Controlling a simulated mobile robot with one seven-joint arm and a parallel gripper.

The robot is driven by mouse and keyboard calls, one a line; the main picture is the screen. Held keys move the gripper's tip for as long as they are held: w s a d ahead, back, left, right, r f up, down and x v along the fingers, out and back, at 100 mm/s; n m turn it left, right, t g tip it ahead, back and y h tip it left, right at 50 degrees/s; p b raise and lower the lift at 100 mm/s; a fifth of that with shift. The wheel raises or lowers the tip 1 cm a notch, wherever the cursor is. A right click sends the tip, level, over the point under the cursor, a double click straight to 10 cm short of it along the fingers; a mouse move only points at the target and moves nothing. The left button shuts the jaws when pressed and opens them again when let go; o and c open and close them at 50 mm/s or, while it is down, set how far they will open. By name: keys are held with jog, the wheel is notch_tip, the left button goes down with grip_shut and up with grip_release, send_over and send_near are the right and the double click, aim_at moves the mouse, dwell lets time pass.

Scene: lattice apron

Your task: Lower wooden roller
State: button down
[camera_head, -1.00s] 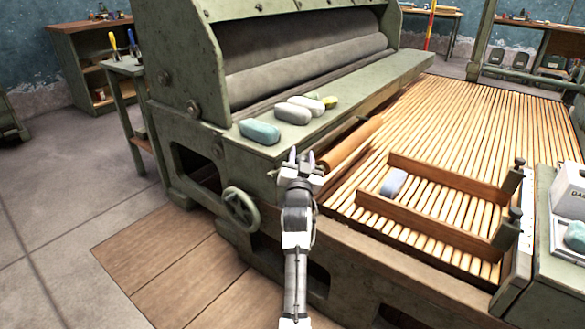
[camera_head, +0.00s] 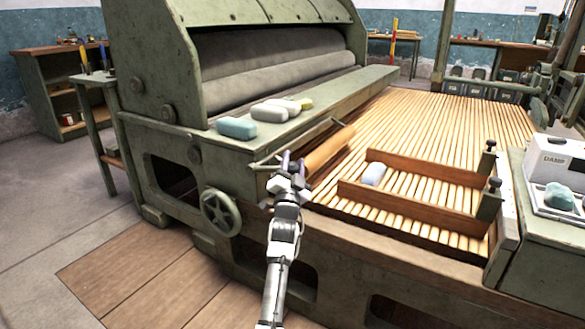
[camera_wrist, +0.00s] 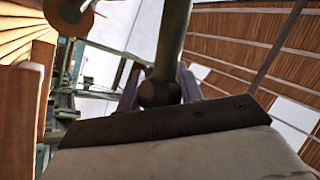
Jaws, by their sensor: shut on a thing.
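My gripper (camera_head: 286,165) is at the roller's near end. In the wrist view its fingers (camera_wrist: 158,92) are closed around a dark green rod (camera_wrist: 172,45) with a round knob between the fingertips. A round wooden end with a grey hub (camera_wrist: 70,12), seemingly the roller's, shows at the top left there. My gripper partly hides the bar's near end in the head view.
Soap-like blocks (camera_head: 270,113) lie on the machine ledge (camera_head: 330,100). A handwheel (camera_head: 221,212) sits below on the machine's front. Wooden rails (camera_head: 410,208) with a pale block (camera_head: 374,174) between them stand on the slatted bed (camera_head: 455,120). A white box (camera_head: 556,160) is at the right.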

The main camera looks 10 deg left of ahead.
jog(key=shift+f, duration=0.15)
jog(key=c, duration=0.9)
grip_release()
notch_tip(320, 180, up, 20)
jog(key=p, duration=0.4)
